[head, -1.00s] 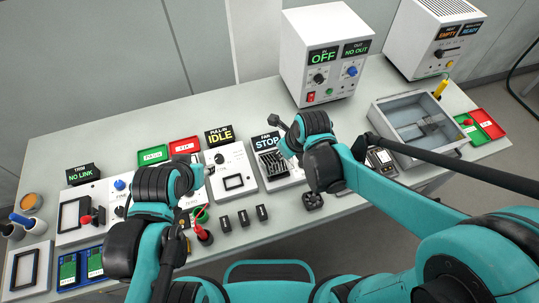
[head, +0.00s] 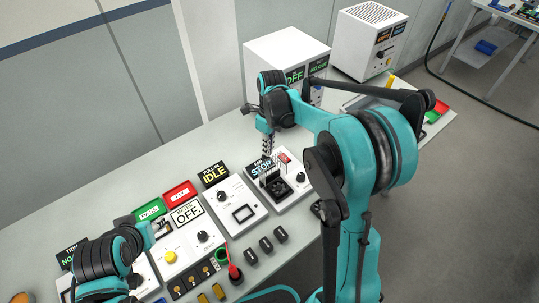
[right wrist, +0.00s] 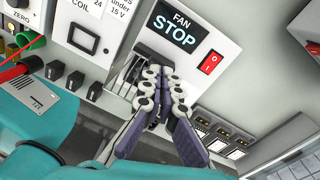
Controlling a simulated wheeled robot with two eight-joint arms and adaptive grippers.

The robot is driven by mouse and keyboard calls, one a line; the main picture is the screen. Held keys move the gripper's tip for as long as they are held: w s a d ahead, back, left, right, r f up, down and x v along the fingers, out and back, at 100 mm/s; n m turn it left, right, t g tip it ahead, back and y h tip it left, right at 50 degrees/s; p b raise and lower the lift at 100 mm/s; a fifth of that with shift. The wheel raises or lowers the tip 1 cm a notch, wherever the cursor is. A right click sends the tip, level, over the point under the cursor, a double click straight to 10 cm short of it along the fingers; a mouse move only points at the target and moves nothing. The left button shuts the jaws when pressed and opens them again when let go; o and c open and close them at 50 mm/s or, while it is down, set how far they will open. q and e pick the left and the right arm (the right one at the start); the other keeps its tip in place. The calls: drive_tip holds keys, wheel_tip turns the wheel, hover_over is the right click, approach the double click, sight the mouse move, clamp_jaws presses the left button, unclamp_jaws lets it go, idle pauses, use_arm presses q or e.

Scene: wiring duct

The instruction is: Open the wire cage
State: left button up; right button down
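The fan unit (head: 294,197) is a white box with a FAN STOP sign (head: 262,167) at its back and a black fan (head: 275,186) on top. Thin pale bars of the wire cage (head: 273,171) show over the fan. How far the cage is tilted is hard to tell. My right gripper (head: 267,150) points down just above the back left of the cage. In the right wrist view its fingers (right wrist: 161,74) are nearly together and cover most of the fan and cage. I see nothing held between them. My left gripper (head: 157,229) is at the lower left, its fingers unclear.
A coil unit (head: 236,205) stands left of the fan unit. Several black blocks (head: 266,244) lie in front. A white power box (head: 285,62) stands behind.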

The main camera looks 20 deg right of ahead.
drive_tip(key=shift+w+a+f+b, duration=0.1)
drive_tip(key=shift+w+a+f, duration=0.2)
drive_tip(key=shift+w, duration=0.4)
drive_tip(key=shift+w+a+f+b, duration=0.15)
drive_tip(key=shift+w+f, duration=0.2)
drive_tip(key=shift+w, duration=0.3)
drive_tip(key=shift+w+a+f+b, duration=0.1)
drive_tip(key=shift+w+a+f, duration=0.2)
drive_tip(key=shift+w, duration=0.4)
drive_tip(key=shift+s+d+r, duration=0.1)
drive_tip(key=shift+d+r, duration=0.05)
drive_tip(key=shift+r, duration=0.05)
wheel_tip(320, 180, up, 12)
drive_tip(key=shift+w+d+f, duration=0.15)
drive_tip(key=shift+w+d, duration=0.15)
